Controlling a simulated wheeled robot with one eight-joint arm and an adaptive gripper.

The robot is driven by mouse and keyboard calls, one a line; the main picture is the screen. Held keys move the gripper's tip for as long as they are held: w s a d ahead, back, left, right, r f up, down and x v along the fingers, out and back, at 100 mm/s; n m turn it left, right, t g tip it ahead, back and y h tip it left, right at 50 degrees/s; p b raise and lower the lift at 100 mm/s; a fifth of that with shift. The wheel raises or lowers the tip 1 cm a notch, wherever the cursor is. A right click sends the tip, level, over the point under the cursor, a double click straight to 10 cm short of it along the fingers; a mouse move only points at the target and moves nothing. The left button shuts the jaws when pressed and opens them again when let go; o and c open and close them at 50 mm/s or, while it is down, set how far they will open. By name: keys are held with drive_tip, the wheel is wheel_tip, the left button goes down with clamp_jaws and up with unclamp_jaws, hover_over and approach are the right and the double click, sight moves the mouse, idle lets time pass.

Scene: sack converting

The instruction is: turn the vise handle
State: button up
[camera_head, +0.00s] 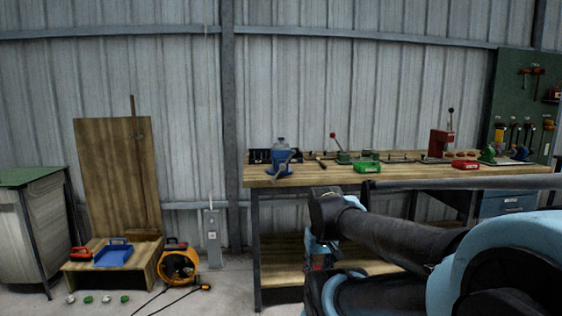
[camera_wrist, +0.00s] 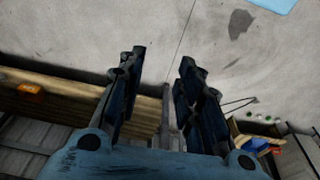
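A blue vise (camera_head: 282,156) sits at the left end of the workbench top (camera_head: 340,178). A grey handle (camera_head: 283,171) shows at its front, small and hard to make out. My gripper (camera_wrist: 162,56) shows in the wrist view with its two dark fingers spread apart and nothing between them. The vise cannot be made out in the wrist view. In the head view my arm fills the lower right, and I cannot clearly make out the gripper there. My gripper is apart from the vise.
A tool board (camera_head: 520,105) hangs at right. Floor cables lie near the fan.

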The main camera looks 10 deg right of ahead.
drive_tip(key=shift+a, duration=0.15)
drive_tip(key=shift+r, duration=0.1)
wheel_tip(320, 180, up, 27)
drive_tip(key=m+t+y, duration=0.3)
drive_tip(key=m+t, duration=0.2)
drive_tip(key=t, duration=0.7)
hover_over(290, 158)
drive_tip(key=s+d, duration=0.4)
drive_tip(key=s, duration=1.3)
drive_tip(key=x, duration=1.6)
drive_tip(key=shift+w+a, duration=0.1)
drive_tip(key=shift+w, duration=0.1)
